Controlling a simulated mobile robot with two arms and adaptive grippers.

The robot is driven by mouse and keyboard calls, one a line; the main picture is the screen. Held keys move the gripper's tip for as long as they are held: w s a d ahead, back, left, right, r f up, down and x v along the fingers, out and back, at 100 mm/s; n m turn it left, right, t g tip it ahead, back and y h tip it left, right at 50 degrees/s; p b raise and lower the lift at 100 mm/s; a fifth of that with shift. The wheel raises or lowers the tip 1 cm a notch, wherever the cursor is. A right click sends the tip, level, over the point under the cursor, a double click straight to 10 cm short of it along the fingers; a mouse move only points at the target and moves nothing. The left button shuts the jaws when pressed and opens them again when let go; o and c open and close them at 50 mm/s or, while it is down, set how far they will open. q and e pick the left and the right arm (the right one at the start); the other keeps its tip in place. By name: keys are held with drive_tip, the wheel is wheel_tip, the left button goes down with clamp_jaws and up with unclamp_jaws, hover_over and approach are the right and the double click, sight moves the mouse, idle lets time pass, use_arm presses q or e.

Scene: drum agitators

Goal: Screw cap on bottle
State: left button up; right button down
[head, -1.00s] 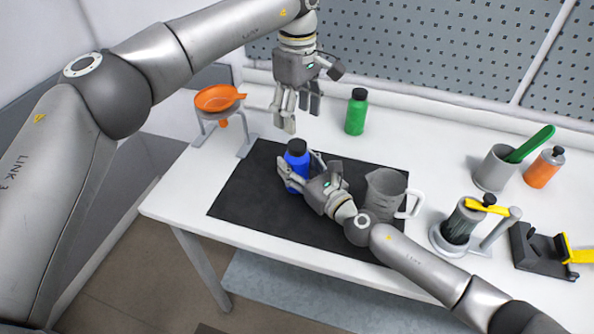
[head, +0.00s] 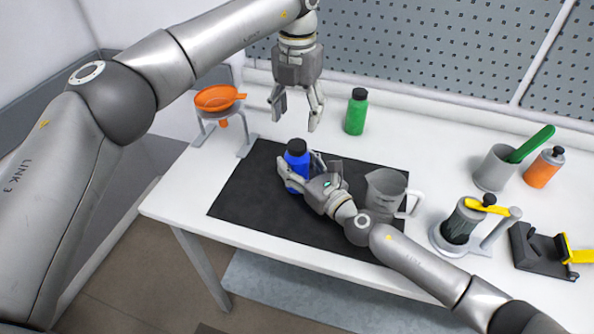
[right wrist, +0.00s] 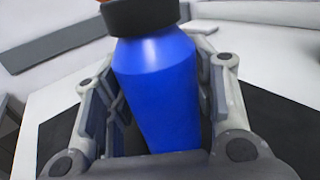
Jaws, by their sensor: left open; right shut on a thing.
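A blue bottle (head: 297,170) stands upright on the black mat (head: 240,200), with a black cap (head: 296,146) on its mouth. How tightly the cap sits cannot be told. My right gripper (head: 297,182) is shut around the body of the blue bottle. In the right wrist view the bottle (right wrist: 160,85) stands between the fingers, and the lower edge of the cap (right wrist: 140,16) shows at the top. My left gripper (head: 296,115) is open and empty, pointing down above the cap, apart from it.
A green bottle (head: 356,112) with a black cap stands behind the mat. An orange funnel (head: 216,98) sits on a stand at the left. A grey jug (head: 382,196) stands right of my right gripper. A cup, an orange bottle (head: 543,168) and holders are further right.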

sight(297, 144)
use_arm(q)
drive_tip(key=n, duration=0.5)
drive_tip(key=shift+n, duration=0.4)
drive_tip(key=shift+f, duration=4.05)
drive_tip(key=c, duration=1.1)
drive_tip(key=m, duration=1.1)
drive_tip(key=shift+m, duration=0.3)
drive_tip(key=o, duration=1.2)
